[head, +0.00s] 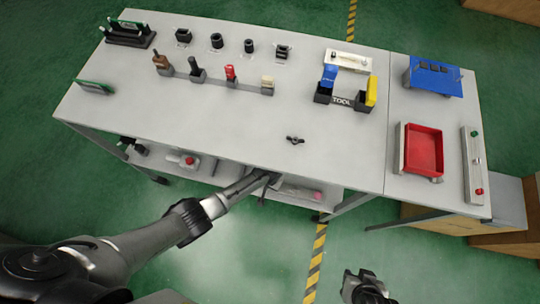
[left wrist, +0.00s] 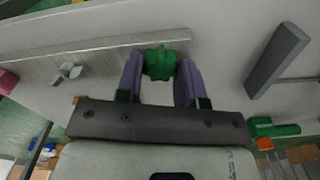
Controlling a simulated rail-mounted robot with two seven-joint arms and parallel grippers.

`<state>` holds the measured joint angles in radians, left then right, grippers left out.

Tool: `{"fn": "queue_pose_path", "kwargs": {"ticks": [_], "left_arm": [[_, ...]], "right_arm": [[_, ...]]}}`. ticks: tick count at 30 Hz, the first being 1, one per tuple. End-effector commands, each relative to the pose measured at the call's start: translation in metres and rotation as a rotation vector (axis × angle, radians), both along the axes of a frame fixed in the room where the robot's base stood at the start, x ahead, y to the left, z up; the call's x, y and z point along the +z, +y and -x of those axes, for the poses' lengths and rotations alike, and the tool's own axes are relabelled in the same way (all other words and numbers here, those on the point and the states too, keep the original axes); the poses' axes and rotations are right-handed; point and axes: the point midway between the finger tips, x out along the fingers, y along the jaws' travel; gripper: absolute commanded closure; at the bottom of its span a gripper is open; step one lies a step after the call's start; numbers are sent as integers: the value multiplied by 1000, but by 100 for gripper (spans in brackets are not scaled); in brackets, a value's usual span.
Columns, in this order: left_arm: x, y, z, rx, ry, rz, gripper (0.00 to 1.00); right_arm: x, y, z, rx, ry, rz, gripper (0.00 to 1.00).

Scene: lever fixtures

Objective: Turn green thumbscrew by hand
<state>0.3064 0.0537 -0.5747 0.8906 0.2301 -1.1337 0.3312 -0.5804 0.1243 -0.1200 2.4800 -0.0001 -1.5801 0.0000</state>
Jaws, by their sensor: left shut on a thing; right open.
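The green thumbscrew (left wrist: 159,63) shows in the left wrist view, between the two purple-grey fingers of my left gripper (left wrist: 160,72). The fingers touch its sides and are shut on it. In the head view my left arm reaches in under the front edge of the table, and the thumbscrew is hidden there. My right gripper (head: 367,287) is open and empty at the bottom of the head view, over the floor and away from the table.
The grey table (head: 230,110) holds a black wing-shaped part (head: 295,140), a tool holder (head: 345,95), a red tray (head: 421,150) and a blue rack (head: 436,77). A lower shelf (head: 205,168) is beneath it. In the left wrist view a grey bar (left wrist: 277,60) stands to the right.

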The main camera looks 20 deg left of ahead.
Motion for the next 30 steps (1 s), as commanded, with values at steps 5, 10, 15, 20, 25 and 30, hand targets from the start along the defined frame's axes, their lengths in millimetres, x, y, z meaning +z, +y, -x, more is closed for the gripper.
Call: {"fn": "queue_pose_path", "kwargs": {"ticks": [5,10,15,20,25,30], "left_arm": [[2,0,0,-166,1,0,89],[1,0,0,-328,1,0,89],[1,0,0,-489,0,0,89],[0,0,0,-641,1,0,89],[0,0,1,-802,0,-1,89],[-1,0,1,-954,0,0,89]], "right_arm": [[10,1,0,-4,0,-5,57],[14,2,0,-6,0,-8,57],[18,3,0,-6,0,-8,57],[20,2,0,-6,0,-8,57],[22,2,0,-4,0,-5,57],[23,0,0,0,0,0,57]]}}
